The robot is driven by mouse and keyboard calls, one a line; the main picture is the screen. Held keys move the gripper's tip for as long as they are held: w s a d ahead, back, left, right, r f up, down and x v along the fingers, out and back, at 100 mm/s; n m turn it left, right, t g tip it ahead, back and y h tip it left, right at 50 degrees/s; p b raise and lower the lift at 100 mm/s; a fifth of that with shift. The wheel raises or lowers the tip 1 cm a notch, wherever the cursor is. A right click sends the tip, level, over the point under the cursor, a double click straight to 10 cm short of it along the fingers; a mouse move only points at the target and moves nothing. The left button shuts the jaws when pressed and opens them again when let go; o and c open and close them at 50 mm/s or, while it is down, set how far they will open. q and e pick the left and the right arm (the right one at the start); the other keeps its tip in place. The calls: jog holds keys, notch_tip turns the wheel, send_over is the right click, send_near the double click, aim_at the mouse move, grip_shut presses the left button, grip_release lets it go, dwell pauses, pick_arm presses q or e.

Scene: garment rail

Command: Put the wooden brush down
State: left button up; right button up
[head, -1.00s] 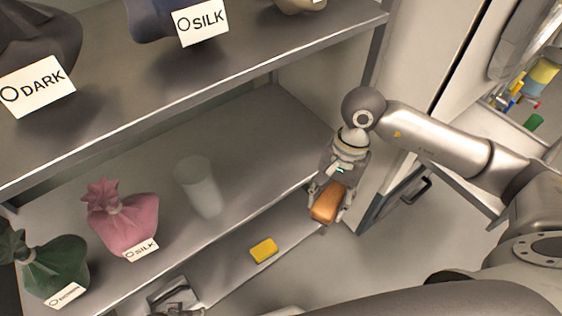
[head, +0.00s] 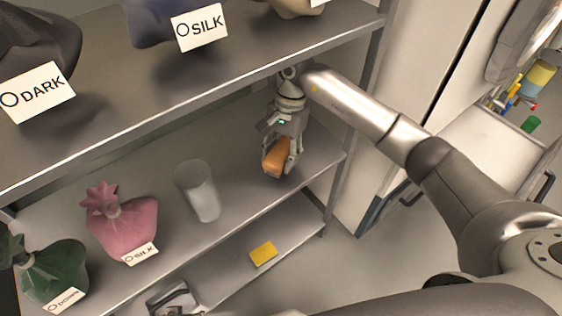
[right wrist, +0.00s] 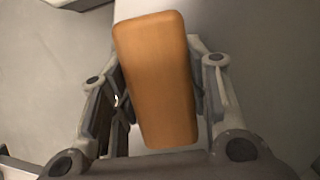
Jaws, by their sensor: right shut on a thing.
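The wooden brush (head: 275,156) is an orange-brown block held in my right gripper (head: 280,160). In the head view it is over the right part of the middle shelf (head: 240,190); I cannot tell whether it touches the shelf. In the right wrist view the brush (right wrist: 157,80) sits between the two fingers, which are shut on its sides. The fingers hide parts of its sides. My left gripper is not in view.
A white translucent cup (head: 199,190) stands left of the brush. A pink bag (head: 122,222) and a green bag (head: 52,270) are further left. A yellow sponge (head: 263,254) lies on a lower shelf. The upper shelf (head: 150,95) hangs above; a post (head: 352,150) stands at right.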

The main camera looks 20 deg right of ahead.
jog(key=x, duration=0.2)
jog(key=shift+d+f, duration=0.2)
jog(key=shift+f, duration=0.15)
jog(key=shift+w+f, duration=0.15)
jog(key=shift+f, duration=0.15)
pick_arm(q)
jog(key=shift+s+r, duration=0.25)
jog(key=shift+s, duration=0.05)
pick_arm(e)
jog(key=shift+f, duration=0.1)
jog(key=o, duration=1.3)
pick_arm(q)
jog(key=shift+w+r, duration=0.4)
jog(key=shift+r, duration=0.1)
pick_arm(e)
jog(key=shift+o, duration=0.2)
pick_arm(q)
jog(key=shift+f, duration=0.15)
